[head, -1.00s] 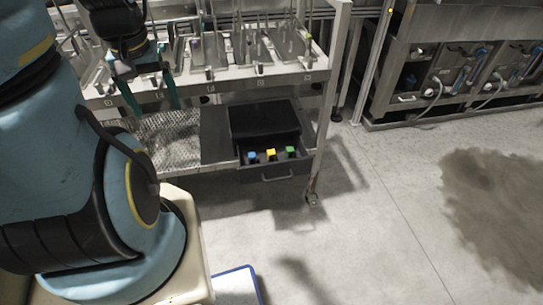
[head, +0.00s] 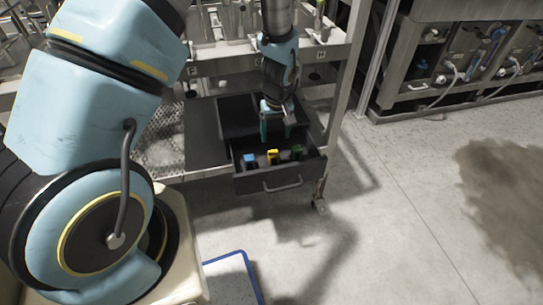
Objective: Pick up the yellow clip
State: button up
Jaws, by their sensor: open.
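The yellow clip (head: 273,156) lies in the middle of the open black drawer (head: 269,184), between a blue clip (head: 250,160) and a green clip (head: 297,152). My gripper (head: 276,136) points down just above the back of the drawer, with its green fingers apart and nothing seen between them. The fingertips appear above the yellow clip and a little behind it in the picture. I cannot tell the exact height gap. The clips' lower parts are hidden by the drawer's front.
The drawer belongs to a black box (head: 234,113) on the lower shelf of a metal rack (head: 346,85). The rack's upper shelf edge is close to my arm. A perforated shelf (head: 163,139) is to the left. Open concrete floor (head: 400,200) is at the right.

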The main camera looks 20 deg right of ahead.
aim_at(274, 153)
jog(key=f, duration=0.6)
jog(key=w+f+p, duration=0.1)
jog(key=f, duration=0.3)
jog(key=shift+a+f, duration=0.1)
jog(key=shift+c, duration=0.2)
grip_shut()
